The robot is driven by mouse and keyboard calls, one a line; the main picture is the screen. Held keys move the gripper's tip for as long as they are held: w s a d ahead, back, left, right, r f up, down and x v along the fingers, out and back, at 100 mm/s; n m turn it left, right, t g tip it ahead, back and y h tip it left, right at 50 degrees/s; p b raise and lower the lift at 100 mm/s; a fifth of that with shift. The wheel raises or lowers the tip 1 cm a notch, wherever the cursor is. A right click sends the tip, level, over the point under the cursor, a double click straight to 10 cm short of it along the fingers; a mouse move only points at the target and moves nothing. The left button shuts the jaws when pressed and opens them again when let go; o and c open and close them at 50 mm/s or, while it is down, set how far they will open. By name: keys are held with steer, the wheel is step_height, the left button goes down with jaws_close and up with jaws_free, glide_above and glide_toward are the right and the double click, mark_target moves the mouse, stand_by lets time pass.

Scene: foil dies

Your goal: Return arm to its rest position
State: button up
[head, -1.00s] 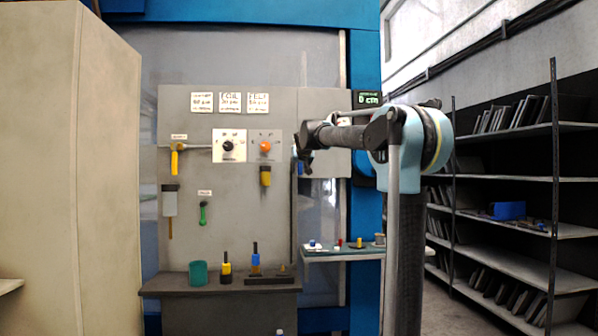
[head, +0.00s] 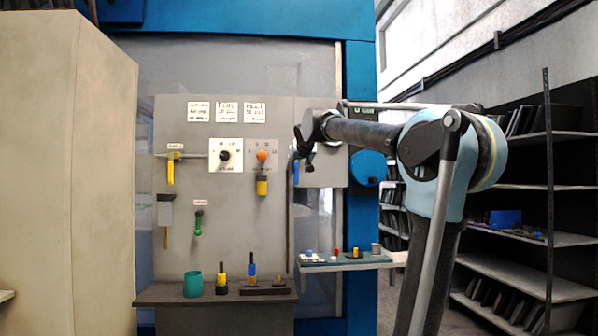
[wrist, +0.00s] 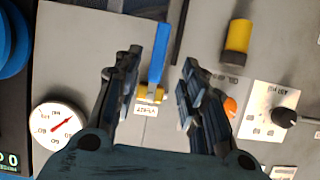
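My gripper (head: 304,150) is at the end of my raised arm, in front of the right part of the grey panel (head: 225,120) in the head view. In the wrist view my gripper (wrist: 153,72) has its two dark fingers spread apart, with nothing held. A blue lever with a yellow base (wrist: 156,60) shows between the fingers, on the panel behind them. The same blue lever (head: 296,172) shows just below my gripper in the head view.
A ledge (head: 165,294) below the panel holds a green cup (head: 193,284) and several dies. A small shelf (head: 345,264) with small parts is below my arm. A tall beige cabinet (head: 70,170) stands left, dark shelving (head: 548,200) right. A gauge (wrist: 57,125) shows in the wrist view.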

stand_by(0.4)
steer(key=s+d+f+g+h, duration=0.15)
steer(key=s+d+f, duration=0.25)
steer(key=s+f, duration=0.45)
steer(key=s+d+f+m+g, duration=0.15)
steer(key=s+d+f, duration=0.35)
steer(key=f, duration=0.6)
steer(key=s+d+f+g+h, duration=0.1)
steer(key=s+d+f+g, duration=0.25)
steer(key=s+f, duration=0.45)
steer(key=s+d+f+g, duration=0.1)
steer(key=s+f+g, duration=0.1)
steer(key=s+f, duration=1)
steer(key=s+d+f+g+y, duration=0.1)
steer(key=s+f+g, duration=0.1)
steer(key=s+f, duration=0.9)
step_height(320, 180, down, 5)
steer(key=shift+s+d+f+n+g, duration=0.1)
steer(key=shift+s+d+n+g, duration=0.25)
steer(key=shift+s, duration=0.05)
steer(key=shift+c, duration=0.6)
steer(key=shift+a, duration=0.1)
